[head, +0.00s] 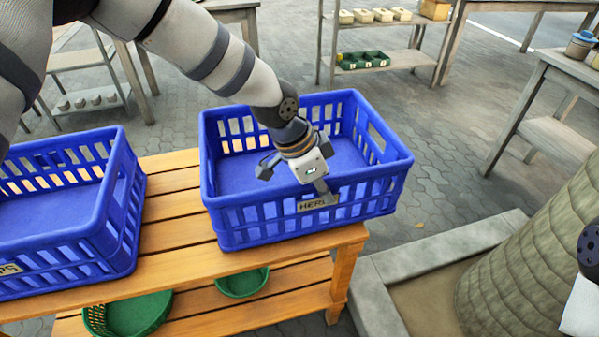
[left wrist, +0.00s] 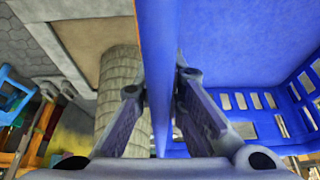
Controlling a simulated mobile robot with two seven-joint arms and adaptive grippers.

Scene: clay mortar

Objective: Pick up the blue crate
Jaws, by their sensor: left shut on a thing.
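Two blue slatted crates stand on a wooden bench. The right blue crate (head: 235,220) has a label (head: 318,203) on its front wall starting "HER", and looks empty and level. My left gripper (head: 298,182) reaches over it from above and is shut on its front rim, close to the label. In the left wrist view the gripper's fingers (left wrist: 158,105) lie on both sides of the blue rim (left wrist: 155,60), with the crate floor (left wrist: 235,45) to the right. The left blue crate (head: 105,235) is cut off by the picture edge; its label ends in "PS". My right gripper is not in view.
The wooden bench (head: 180,225) has a lower shelf with green baskets (head: 135,312). Other tables and shelves stand behind on grey paving. The two crates have a narrow gap between them.

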